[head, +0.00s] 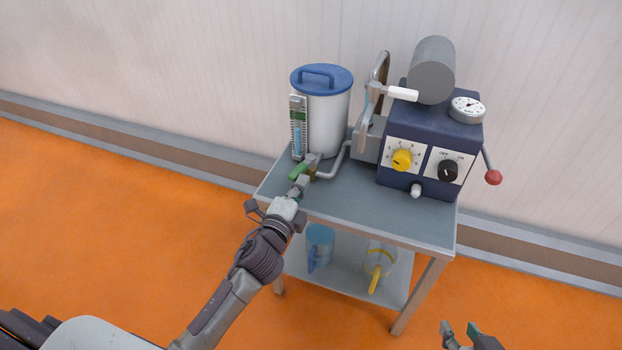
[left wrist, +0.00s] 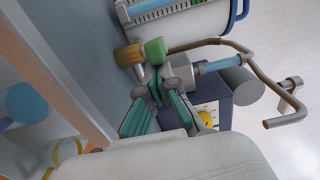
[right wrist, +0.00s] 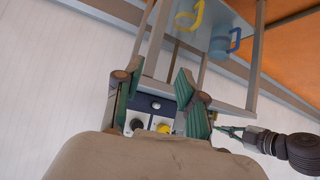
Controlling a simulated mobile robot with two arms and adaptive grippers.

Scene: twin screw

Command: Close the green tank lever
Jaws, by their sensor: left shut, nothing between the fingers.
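The green tank lever (head: 298,173) is low on the front of the white tank (head: 327,118) with the blue lid. It also shows in the left wrist view (left wrist: 155,50), beside a brass-coloured fitting (left wrist: 129,55). My left gripper (head: 302,183) is shut and empty. Its fingertips are right by the lever, and I cannot tell whether they touch it. In the left wrist view the left fingers (left wrist: 154,82) come together just below the lever. My right gripper (head: 460,329) is open and empty at the bottom right, away from the table.
The tank stands on a grey metal table (head: 350,212). Beside it is a dark blue machine (head: 427,130) with a yellow knob (head: 402,160), a black knob (head: 448,170) and a red-tipped handle (head: 493,177). A blue jug (head: 320,240) and a yellow-handled jug (head: 379,262) stand on the lower shelf.

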